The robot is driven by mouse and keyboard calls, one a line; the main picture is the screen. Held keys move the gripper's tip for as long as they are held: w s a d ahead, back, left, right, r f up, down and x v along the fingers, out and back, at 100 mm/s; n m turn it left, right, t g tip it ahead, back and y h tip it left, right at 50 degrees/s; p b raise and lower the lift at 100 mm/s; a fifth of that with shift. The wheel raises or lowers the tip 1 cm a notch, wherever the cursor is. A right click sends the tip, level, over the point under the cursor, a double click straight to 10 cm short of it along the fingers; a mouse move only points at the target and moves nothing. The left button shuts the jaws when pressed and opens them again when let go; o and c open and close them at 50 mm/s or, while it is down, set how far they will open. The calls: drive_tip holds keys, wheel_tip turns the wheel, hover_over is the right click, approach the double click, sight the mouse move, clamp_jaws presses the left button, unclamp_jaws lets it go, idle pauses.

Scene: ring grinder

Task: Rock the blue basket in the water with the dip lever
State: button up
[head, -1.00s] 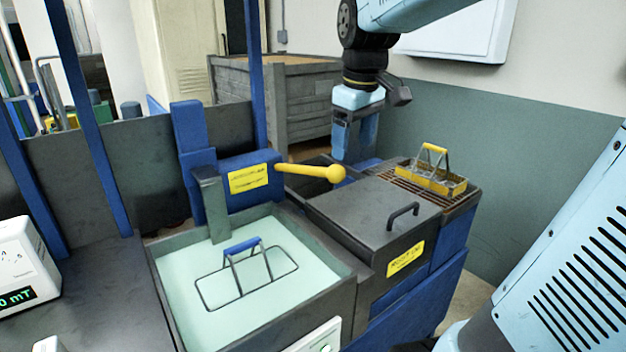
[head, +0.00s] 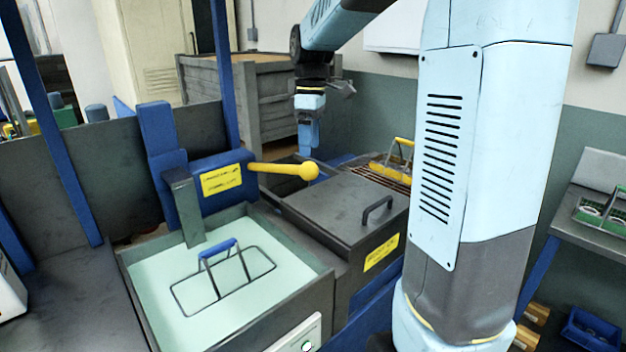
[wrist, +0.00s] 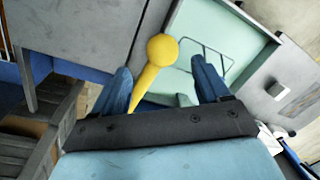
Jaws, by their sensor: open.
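The blue basket, with its blue handle (head: 218,250) and dark wire frame, sits in the pale water of the tank (head: 130,290). Its wire outline (wrist: 205,47) also shows in the wrist view. The yellow dip lever (head: 285,169) sticks out level to the right from its blue post and ends in a round knob. My gripper (head: 308,148) points down just behind and above the knob in the head view. In the wrist view my gripper (wrist: 163,82) is open, and the lever's knob (wrist: 162,49) and rod show in the space between its fingers. Contact cannot be told.
A dark lidded box (head: 345,207) with a handle stands right of the tank. A yellow-handled basket (head: 395,165) on a rack is partly hidden by my arm. A grey wooden crate (head: 265,100) stands behind. A bench (head: 610,235) with a green tray is at right.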

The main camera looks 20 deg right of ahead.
sight(309, 180)
drive_tip(key=f, duration=1)
drive_tip(key=shift+s+a, duration=0.3)
drive_tip(key=shift+s, duration=0.1)
drive_tip(key=shift+c, duration=0.4)
